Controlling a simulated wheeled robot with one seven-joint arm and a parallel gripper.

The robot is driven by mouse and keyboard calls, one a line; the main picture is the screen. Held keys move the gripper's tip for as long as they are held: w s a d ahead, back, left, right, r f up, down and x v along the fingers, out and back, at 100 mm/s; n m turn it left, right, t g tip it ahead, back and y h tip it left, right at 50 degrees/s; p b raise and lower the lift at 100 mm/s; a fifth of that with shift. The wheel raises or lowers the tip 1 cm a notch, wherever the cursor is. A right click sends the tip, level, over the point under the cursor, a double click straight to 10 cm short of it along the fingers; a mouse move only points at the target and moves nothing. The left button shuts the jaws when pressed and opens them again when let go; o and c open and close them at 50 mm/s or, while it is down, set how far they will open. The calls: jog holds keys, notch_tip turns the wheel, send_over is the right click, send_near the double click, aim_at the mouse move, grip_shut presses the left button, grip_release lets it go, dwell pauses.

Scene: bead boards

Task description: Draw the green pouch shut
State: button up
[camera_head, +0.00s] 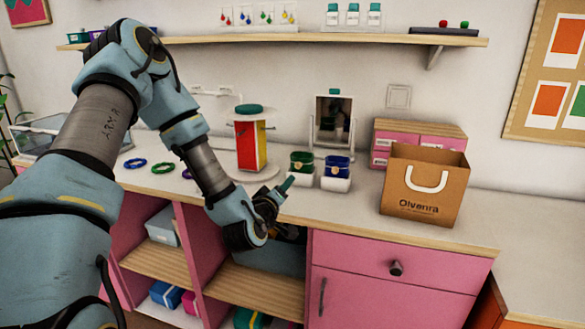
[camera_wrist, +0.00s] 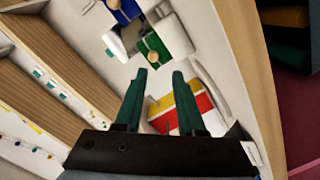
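The green pouch (camera_head: 302,161) stands upright on a small white block on the pink cabinet's counter, with a round tan piece on its front. Its top looks dark, and I cannot tell how wide its mouth is. The green pouch also shows in the wrist view (camera_wrist: 170,38), just beyond the fingertips. My gripper (camera_head: 286,187) is in front of and left of the pouch, near the counter's front edge. In the wrist view, my gripper (camera_wrist: 160,74) has its two green fingers apart with nothing between them.
A similar blue pouch (camera_head: 337,167) stands close to the right of the green one. A red and yellow display tower (camera_head: 250,146) is to the left. A paper bag (camera_head: 424,187) and pink drawers (camera_head: 444,133) are to the right. A mirror-like stand (camera_head: 332,122) is behind.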

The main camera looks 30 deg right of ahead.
aim_at(297, 167)
jog(key=shift+d+r+n+t, duration=0.25)
jog(key=shift+r+n+t, duration=0.15)
jog(key=shift+n, duration=0.1)
jog(key=shift+w+d, duration=0.2)
jog(key=p+x, duration=0.4)
jog(key=x, duration=0.6)
grip_shut()
dwell(0.8)
